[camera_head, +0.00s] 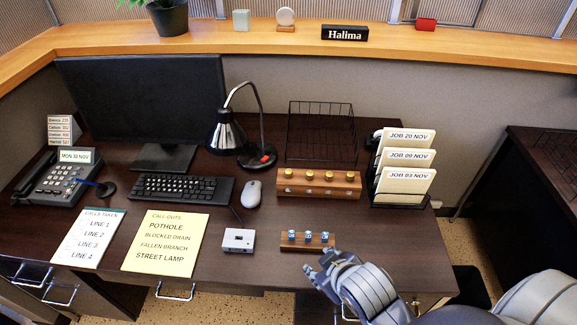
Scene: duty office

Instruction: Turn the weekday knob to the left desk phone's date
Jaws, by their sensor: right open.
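The left desk phone (45,180) stands at the left end of the dark desk, and its display (75,155) reads MON 30 NOV. I cannot tell for sure which part is the weekday knob. A small wooden strip (290,247) carries blue and white pieces with markings too small to read. Behind it, a wooden block (318,190) has several yellow knobs on top. My right gripper (322,267) is open and empty, just in front of the strip's right part and apart from the yellow knobs. My left gripper is out of view.
A small white box (238,240) lies left of the strip. A mouse (253,194), keyboard (180,188), lamp (227,130) and yellow call-outs sheet (165,243) are farther left. A card rack (402,200) with JOB cards stands at right. Bare desk lies right of the strip.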

